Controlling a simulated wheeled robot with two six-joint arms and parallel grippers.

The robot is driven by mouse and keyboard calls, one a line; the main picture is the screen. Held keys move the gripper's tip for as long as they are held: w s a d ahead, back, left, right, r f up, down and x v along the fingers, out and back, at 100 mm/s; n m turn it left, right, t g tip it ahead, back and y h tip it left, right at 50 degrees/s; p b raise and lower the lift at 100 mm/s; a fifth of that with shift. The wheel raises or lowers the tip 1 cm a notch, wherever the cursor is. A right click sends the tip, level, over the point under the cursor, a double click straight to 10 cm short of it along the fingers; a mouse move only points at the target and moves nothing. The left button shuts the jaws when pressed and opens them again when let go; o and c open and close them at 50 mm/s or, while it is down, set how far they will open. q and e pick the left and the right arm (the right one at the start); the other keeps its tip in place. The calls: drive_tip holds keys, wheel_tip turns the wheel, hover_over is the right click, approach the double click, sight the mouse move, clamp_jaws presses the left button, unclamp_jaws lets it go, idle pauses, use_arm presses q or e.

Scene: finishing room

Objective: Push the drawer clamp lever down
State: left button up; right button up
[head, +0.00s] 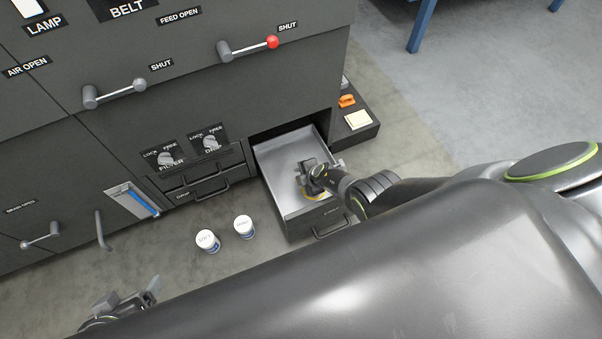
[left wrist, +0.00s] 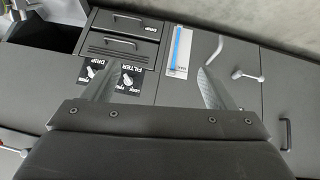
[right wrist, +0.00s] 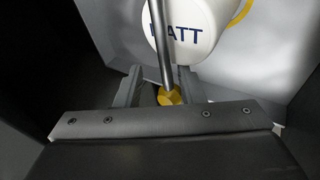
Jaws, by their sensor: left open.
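A curved grey lever (head: 101,230) stands on the cabinet front, right of a lever with a ball end (head: 40,240). It also shows in the left wrist view (left wrist: 216,48). No label on it is readable, so I cannot tell if it is the drawer clamp lever. My left gripper (head: 128,303) is open and empty, low in front of the cabinet; its fingers (left wrist: 155,88) are well apart. My right gripper (head: 318,178) is inside the open drawer (head: 276,160). Between its fingers (right wrist: 160,90) is a yellow piece (right wrist: 169,96) on a grey rod; contact is unclear.
Two white-lidded cans (head: 208,241) (head: 244,227) stand on the floor by the drawer. Two LOCK/FREE knobs (head: 170,158) (head: 210,142) sit above small closed drawers. A MATT pot (right wrist: 192,30) is in the right wrist view. A blue gauge (head: 138,201) is beside the curved lever.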

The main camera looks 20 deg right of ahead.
use_arm(q)
drive_tip(key=s+a+f+g+p, duration=0.1)
drive_tip(key=s+f+g+p, duration=0.2)
drive_tip(key=f, duration=0.4)
drive_tip(key=s+a+f+g+y+p, duration=0.1)
drive_tip(key=s+f+g+p, duration=0.2)
drive_tip(key=s+f+p, duration=0.2)
wheel_tip(320, 180, down, 4)
drive_tip(key=shift+s+a+r+p, duration=0.2)
drive_tip(key=shift+a+p, duration=0.15)
drive_tip(key=shift+p, duration=0.6)
drive_tip(key=shift+g, duration=0.3)
